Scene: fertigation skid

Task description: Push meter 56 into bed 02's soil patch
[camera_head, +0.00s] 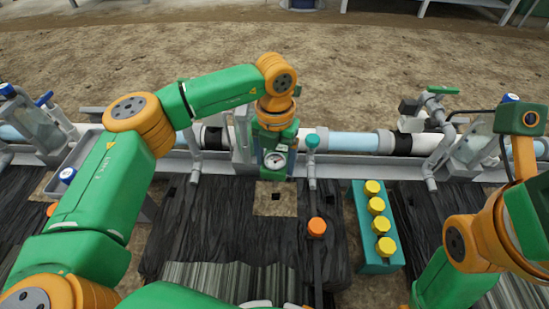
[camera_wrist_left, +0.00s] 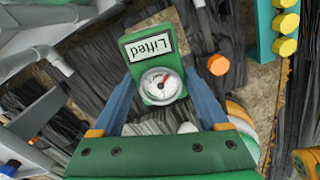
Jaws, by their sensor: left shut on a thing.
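The meter (camera_head: 275,162) is a small green device with a round white dial. In the left wrist view the meter (camera_wrist_left: 160,86) also shows a white label reading "Lifted"; I cannot read a number on it. My left gripper (camera_head: 276,150) is shut on the meter, its blue fingers on either side of it in the left wrist view. The meter's lower end and any contact with the ground are hidden. My right arm shows at the right, its fingertips unseen.
A white and blue pipe (camera_head: 350,141) with valves runs behind the beds. An orange cap (camera_head: 317,227) stands to the right of the patch. A teal block (camera_head: 366,228) with several yellow knobs stands farther right. Bare ground lies beyond the pipe.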

